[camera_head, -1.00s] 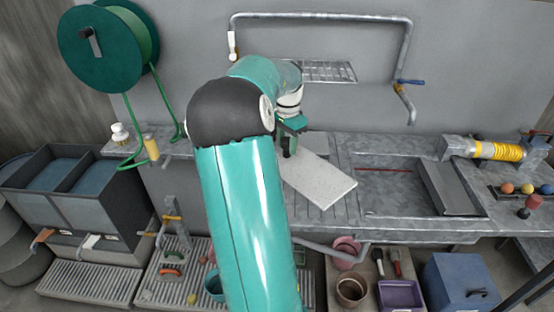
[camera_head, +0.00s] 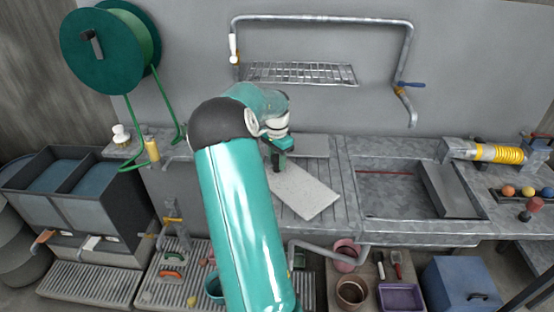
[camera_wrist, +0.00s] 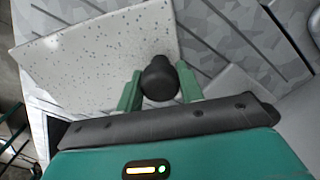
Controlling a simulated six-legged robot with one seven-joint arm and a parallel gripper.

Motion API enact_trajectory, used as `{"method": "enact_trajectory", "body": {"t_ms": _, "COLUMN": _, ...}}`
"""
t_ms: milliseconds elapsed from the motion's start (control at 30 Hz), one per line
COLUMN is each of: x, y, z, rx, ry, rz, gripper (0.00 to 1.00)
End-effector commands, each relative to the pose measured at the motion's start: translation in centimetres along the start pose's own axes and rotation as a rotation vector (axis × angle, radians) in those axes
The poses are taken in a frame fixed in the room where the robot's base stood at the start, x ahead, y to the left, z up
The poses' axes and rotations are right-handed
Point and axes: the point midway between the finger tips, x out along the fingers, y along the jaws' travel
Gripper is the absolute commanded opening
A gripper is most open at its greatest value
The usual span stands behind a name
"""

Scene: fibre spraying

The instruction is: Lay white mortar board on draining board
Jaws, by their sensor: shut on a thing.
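The white mortar board (camera_head: 303,193) is a pale speckled slab with a dark knob handle. My gripper (camera_head: 278,160) is shut on that handle at the board's far end. In the wrist view, my gripper (camera_wrist: 160,84) has its two green fingers on either side of the black knob, and the speckled board (camera_wrist: 95,60) spreads out beyond it. The draining board (camera_head: 347,205) is the grooved grey metal surface under and around the mortar board. I cannot tell whether the mortar board touches it or hovers just above. Its far left part is hidden by my arm.
A sink basin (camera_head: 405,190) lies right of the draining board. A wire rack (camera_head: 300,73) and a pipe (camera_head: 320,16) are on the wall behind. A green hose reel (camera_head: 100,48) hangs at left. Buckets and a blue box (camera_head: 460,285) stand below the counter.

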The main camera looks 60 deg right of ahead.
Motion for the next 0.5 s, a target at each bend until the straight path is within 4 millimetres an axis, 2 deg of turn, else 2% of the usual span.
{"method": "enact_trajectory", "body": {"t_ms": 67, "x": 0.17, "y": 0.02, "z": -0.02, "rx": 0.0, "ry": 0.0, "rz": 0.0, "gripper": 0.0}}
{"method": "enact_trajectory", "body": {"t_ms": 100, "x": 0.16, "y": 0.02, "z": -0.01, "rx": 0.0, "ry": 0.0, "rz": 0.0, "gripper": 0.45}}
{"method": "enact_trajectory", "body": {"t_ms": 167, "x": 0.15, "y": 0.01, "z": -0.01, "rx": 0.0, "ry": 0.0, "rz": 0.0, "gripper": 0.57}}
{"method": "enact_trajectory", "body": {"t_ms": 500, "x": -0.06, "y": 0.0, "z": -0.01, "rx": 0.0, "ry": 0.001, "rz": 0.0, "gripper": 0.59}}
